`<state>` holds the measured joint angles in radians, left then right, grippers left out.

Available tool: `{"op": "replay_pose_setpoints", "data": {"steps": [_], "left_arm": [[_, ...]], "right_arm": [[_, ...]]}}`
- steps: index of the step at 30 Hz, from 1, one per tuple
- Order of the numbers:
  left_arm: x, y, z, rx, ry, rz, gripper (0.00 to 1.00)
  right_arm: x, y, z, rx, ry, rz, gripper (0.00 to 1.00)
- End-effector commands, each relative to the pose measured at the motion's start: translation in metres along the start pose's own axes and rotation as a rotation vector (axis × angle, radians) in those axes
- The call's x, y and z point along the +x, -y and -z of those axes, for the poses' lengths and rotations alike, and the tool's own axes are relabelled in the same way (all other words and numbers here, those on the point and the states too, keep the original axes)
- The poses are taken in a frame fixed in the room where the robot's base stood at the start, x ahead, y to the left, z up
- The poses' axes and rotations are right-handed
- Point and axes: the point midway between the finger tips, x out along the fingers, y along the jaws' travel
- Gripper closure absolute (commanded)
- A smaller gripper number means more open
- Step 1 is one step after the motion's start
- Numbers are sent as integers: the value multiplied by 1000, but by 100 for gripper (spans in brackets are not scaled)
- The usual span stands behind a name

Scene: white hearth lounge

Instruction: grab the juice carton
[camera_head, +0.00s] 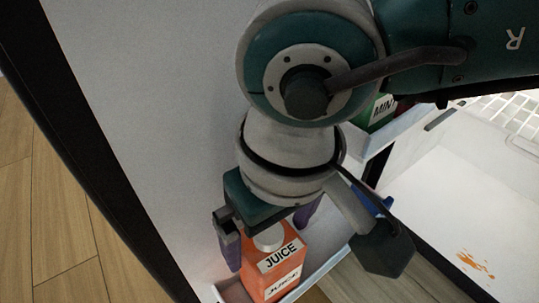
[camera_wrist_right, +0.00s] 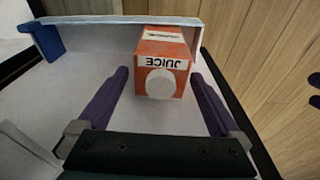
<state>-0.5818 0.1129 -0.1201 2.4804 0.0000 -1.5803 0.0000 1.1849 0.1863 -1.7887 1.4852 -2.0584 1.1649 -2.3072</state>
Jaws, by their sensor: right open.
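The orange juice carton (camera_head: 272,258) with a white cap and a "JUICE" label stands on a white door shelf at the bottom of the head view. In the right wrist view the carton (camera_wrist_right: 164,55) is straight ahead, its round white cap facing the camera. My right gripper (camera_head: 268,240) is open, with its purple fingers on either side of the carton's top. In the wrist view the right gripper (camera_wrist_right: 160,85) shows gaps between the fingers and the carton. The carton's lower part is partly hidden. My left gripper is not in view.
The shelf's light rim (camera_wrist_right: 115,20) runs just beyond the carton. A green carton marked "MIN" (camera_head: 382,108) stands on another door shelf. A blue piece (camera_wrist_right: 48,42) sits at the shelf's end. A white surface with an orange stain (camera_head: 476,263) and a wire rack (camera_head: 515,112) are at right.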

Motion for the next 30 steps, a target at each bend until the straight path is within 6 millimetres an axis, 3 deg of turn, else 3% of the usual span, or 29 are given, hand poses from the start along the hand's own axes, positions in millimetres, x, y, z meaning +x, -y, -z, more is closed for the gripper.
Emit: {"op": "replay_pose_setpoints", "data": {"steps": [1,2,10,30], "left_arm": [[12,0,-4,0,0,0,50],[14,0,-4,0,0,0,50],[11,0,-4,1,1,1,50],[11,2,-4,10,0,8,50]], "right_arm": [[15,0,-1,2,1,0,0],[17,0,-1,2,0,1,0],[16,0,0,1,0,0,2],[16,0,0,2,0,0,78]]}}
